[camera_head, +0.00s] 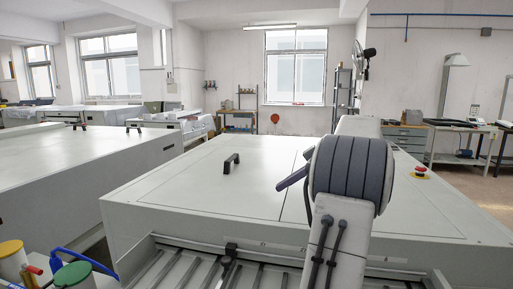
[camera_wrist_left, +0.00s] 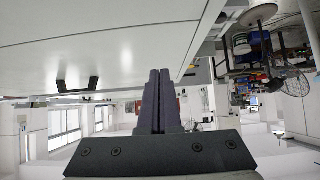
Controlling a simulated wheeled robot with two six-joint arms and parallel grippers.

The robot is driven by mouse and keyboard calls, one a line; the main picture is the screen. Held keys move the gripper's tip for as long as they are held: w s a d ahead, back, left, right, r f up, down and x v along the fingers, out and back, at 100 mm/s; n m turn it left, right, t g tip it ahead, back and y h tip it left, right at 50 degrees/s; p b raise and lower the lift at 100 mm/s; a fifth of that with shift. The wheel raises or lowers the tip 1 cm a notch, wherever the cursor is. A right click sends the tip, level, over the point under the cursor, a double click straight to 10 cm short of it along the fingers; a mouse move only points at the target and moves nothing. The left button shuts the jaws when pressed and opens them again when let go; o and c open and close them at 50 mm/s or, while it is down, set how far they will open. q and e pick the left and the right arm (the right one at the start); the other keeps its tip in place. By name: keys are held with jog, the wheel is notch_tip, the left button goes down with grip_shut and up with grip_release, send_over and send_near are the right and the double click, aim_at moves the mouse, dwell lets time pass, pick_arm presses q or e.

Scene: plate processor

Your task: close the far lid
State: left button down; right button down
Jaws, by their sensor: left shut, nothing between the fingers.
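The large pale machine top with flat lid panels (camera_head: 200,185) lies in front of me in the head view. A black handle (camera_head: 231,163) stands on its left panel. That panel looks flush with the top; I cannot tell whether it is the far lid. My left gripper (camera_head: 281,186) is above the top, right of the handle, largely hidden behind my own grey wrist. In the left wrist view, its two dark fingers (camera_wrist_left: 160,72) are together and empty. The handle (camera_wrist_left: 78,85) is apart from them, to the left. My right gripper is not in view.
An open slatted section (camera_head: 190,268) runs along the machine's near side. Coloured-lidded containers (camera_head: 73,275) stand at the lower left. A red emergency button (camera_head: 420,170) sits at the right. Another long pale machine (camera_head: 60,165) stands to the left.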

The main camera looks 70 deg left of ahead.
pick_arm(q)
jog(key=w+d, duration=0.1)
jog(key=w, duration=0.1)
jog(key=w+d+f+b, duration=0.1)
jog(key=w+d, duration=0.1)
jog(key=w, duration=0.1)
jog(key=w+d+f, duration=0.1)
jog(key=w+d, duration=0.1)
jog(key=w, duration=0.1)
jog(key=shift+d+f+b, duration=0.15)
jog(key=shift+d+b, duration=0.1)
jog(key=shift+b, duration=0.1)
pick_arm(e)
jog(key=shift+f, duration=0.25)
